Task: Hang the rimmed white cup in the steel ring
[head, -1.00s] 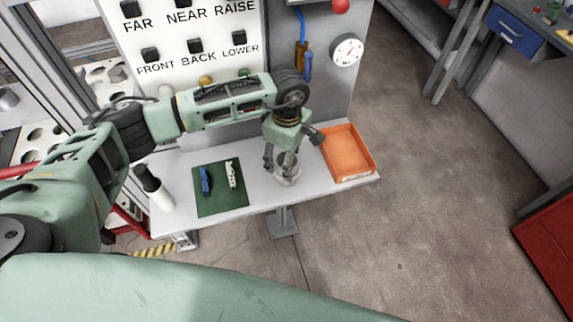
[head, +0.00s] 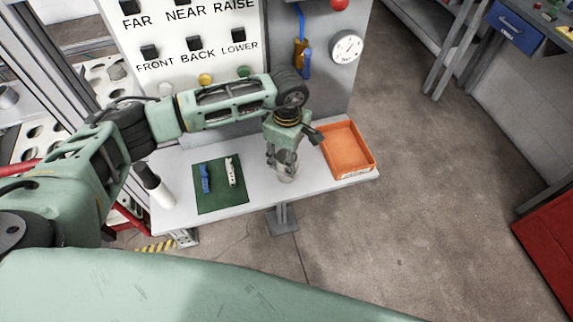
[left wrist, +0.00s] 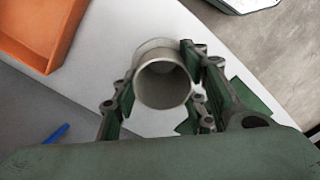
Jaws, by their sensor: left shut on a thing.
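A pale grey-white round cup (left wrist: 163,97) shows in the left wrist view with its open mouth towards the camera. A wider pale rim shows behind its upper edge. My left gripper (left wrist: 160,88) has a finger on each side of the cup and is shut on it. In the head view the gripper (head: 283,163) points down at the front of the grey bench, with the cup (head: 287,175) low between its fingers. I cannot tell whether the cup touches the bench. I cannot clearly make out the steel ring. My right gripper is not in view.
An orange tray (head: 347,150) stands right of the gripper. A green mat (head: 220,202) with a blue item (head: 205,178) and a white item (head: 231,171) lies left. A white bottle with a black top (head: 158,188) stands farther left. A labelled button panel (head: 180,25) rises behind.

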